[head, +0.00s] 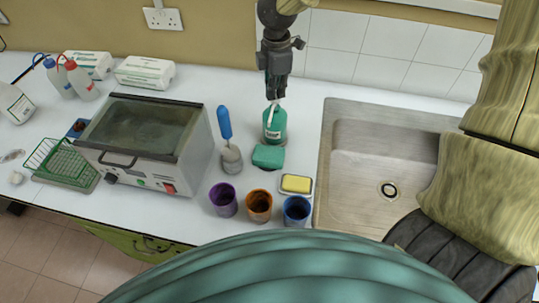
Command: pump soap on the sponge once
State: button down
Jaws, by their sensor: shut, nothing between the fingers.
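My gripper (275,92) is shut and empty, pointing down at the top of the soap bottle. The green soap bottle (275,127) stands upright on the counter, left of the sink. Its pale pump spout (271,114) points toward the front, and the gripper's fingertips hide part of the pump head. I cannot tell whether the fingertips touch it. A green sponge (268,156) lies just in front of the bottle. A yellow sponge (297,184) lies on a small dish farther forward, behind the cups.
A purple cup (223,201), an orange cup (259,206) and a blue cup (297,211) stand along the front. A blue-handled brush (225,125) stands in a holder, left of the bottle. A metal bath (150,165) is farther left. The sink (362,180) is right.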

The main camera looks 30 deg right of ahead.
jog(key=shift+r+p, duration=1)
jog(key=shift+r, duration=0.25)
notch_tip(320, 180, up, 6)
jog(key=p, duration=0.5)
dwell(0.6)
